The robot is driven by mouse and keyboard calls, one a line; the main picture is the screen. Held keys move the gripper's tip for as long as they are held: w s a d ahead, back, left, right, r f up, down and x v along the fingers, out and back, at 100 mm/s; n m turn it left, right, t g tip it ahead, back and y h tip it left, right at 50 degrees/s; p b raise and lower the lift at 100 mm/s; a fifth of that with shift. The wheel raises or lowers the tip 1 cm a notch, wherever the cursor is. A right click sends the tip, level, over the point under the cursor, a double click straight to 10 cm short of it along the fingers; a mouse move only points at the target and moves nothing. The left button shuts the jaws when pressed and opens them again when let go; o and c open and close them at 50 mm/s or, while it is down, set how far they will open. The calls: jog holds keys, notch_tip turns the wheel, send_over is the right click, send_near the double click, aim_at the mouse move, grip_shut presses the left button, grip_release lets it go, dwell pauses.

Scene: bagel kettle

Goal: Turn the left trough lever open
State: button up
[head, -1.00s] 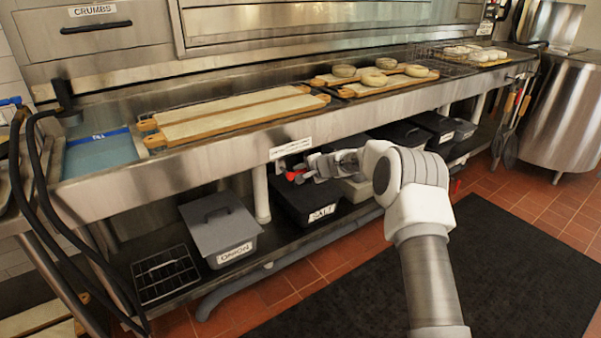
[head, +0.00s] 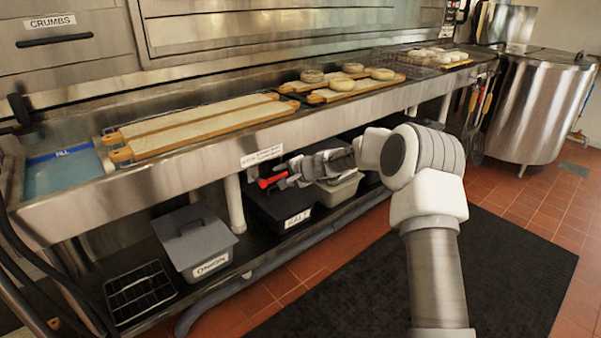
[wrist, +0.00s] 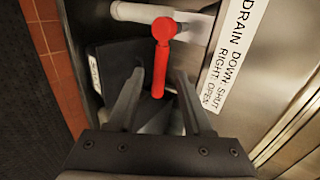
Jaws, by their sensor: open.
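The red trough lever (head: 272,182) is below the front edge of the steel trough (head: 190,160), under a white label. In the wrist view the lever (wrist: 160,65) runs from its pivot at the pale pipe towards my gripper. It lies sideways along the trough, in the direction of the label's text, not along the drain pipe. My gripper (wrist: 159,78) is open, with one finger on each side of the lever's free end. Gaps show on both sides in that view. In the head view my gripper (head: 292,170) partly hides the lever's right end.
The label (wrist: 235,55) reads "DRAIN DOWN: SHUT RIGHT: OPEN". A pale drain pipe (head: 235,203) drops beside the lever. A black salt bin (head: 282,208) and a grey onion bin (head: 195,240) sit on the shelf below. The dark floor mat (head: 500,270) is clear.

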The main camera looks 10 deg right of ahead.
jog(key=v, duration=1.1)
jog(key=shift+d, duration=0.15)
jog(key=s+a+r+n+g+h, duration=0.15)
jog(key=s+r+n, duration=0.3)
jog(key=s, duration=0.55)
jog(key=s+a+r+n+g, duration=0.15)
jog(key=s+r+n, duration=0.3)
jog(key=s, duration=0.55)
jog(key=s+d+r+n+h, duration=0.15)
jog(key=s+d, duration=0.25)
jog(key=s, duration=0.8)
jog(key=s+d+n+h, duration=0.1)
jog(key=s+d+h, duration=0.3)
jog(key=s, duration=0.8)
notch_tip(320, 180, up, 24)
jog(key=y+p, duration=0.1)
jog(key=p, duration=2.3)
jog(key=shift+d+g, duration=0.4)
jog(key=shift+d, duration=0.05)
